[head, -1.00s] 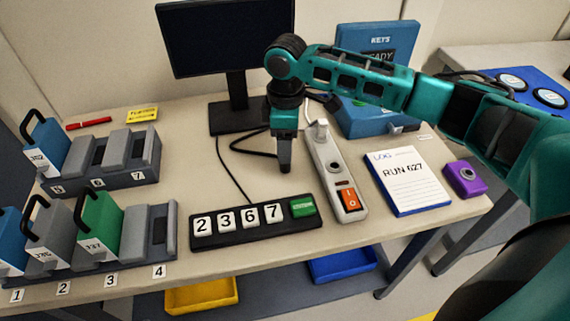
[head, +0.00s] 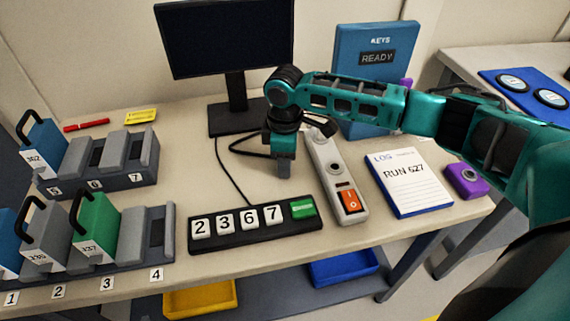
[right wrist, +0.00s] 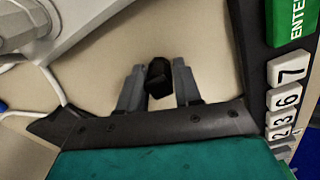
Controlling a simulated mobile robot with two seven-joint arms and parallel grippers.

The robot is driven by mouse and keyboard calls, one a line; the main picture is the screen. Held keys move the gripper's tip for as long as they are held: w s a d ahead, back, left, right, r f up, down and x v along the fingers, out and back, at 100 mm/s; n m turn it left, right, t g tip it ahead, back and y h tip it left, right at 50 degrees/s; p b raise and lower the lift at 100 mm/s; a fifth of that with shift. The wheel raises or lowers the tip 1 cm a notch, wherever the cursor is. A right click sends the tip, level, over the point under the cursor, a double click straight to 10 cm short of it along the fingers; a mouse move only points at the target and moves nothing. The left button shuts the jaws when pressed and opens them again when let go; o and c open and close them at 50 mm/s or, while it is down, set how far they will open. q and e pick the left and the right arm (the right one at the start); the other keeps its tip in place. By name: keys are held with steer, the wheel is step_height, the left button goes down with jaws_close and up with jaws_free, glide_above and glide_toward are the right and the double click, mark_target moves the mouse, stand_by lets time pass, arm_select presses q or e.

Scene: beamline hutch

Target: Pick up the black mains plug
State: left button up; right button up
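The black mains plug (right wrist: 159,79) shows in the right wrist view, lying on the beige tabletop between the two grey fingers of my right gripper (right wrist: 160,72). The fingers stand either side of it, close to its sides, and I see no clear grip. In the head view my right gripper (head: 283,172) points down, low over the table, left of the white power strip (head: 334,170); the hand hides the plug there. My left gripper is in neither view.
The keypad (head: 252,226) with 2367 lies just in front of the gripper. The strip has an orange switch (head: 350,201). A log book (head: 408,184) and purple device (head: 466,181) lie right. The monitor (head: 230,60) stands behind; cartridge racks (head: 135,180) stand left.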

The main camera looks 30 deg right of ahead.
jaws_close()
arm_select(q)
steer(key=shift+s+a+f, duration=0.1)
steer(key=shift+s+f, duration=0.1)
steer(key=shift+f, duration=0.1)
arm_select(e)
steer(key=shift+r, duration=0.1)
